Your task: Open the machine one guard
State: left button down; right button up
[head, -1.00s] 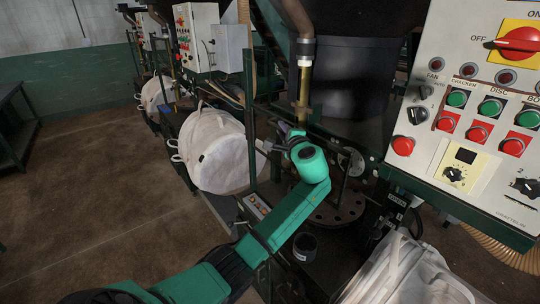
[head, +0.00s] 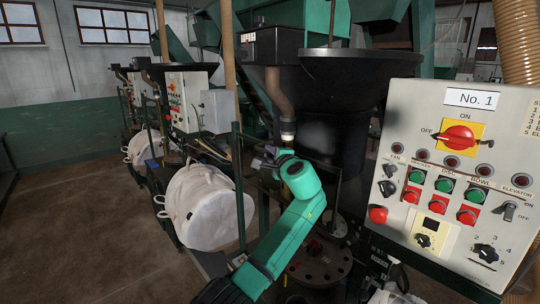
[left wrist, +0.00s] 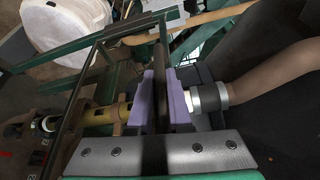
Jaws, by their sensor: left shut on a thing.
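Machine one stands right of centre in the head view, with its control panel (head: 440,190) marked "No. 1". Its guard appears to be the green-framed barrier in front of the machine; a frame bar (left wrist: 130,30) shows in the left wrist view. My left gripper (head: 262,161) is at this frame, just left of the outlet pipe. In the left wrist view its purple fingers (left wrist: 160,100) are shut on a dark bar (left wrist: 160,55), seemingly part of the guard. My arm and the gripper hide much of the guard. My right gripper is out of view.
A white bulk bag (head: 210,207) hangs left of the guard. The outlet pipe (head: 288,130) and dark hopper (head: 335,140) are close behind the gripper. A round flanged plate (head: 320,268) lies below. The brown floor (head: 70,240) at left is open.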

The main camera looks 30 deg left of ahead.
pick_arm(q)
jog(key=c, duration=0.8)
grip_release()
jog(key=shift+c, duration=0.2)
jog(key=shift+s+d+f+b, duration=0.1)
jog(key=shift+s+d+b, duration=0.1)
jog(key=shift+d+b, duration=0.1)
jog(key=b+v, duration=0.6)
jog(key=v, duration=0.8)
jog(key=shift+a, duration=0.15)
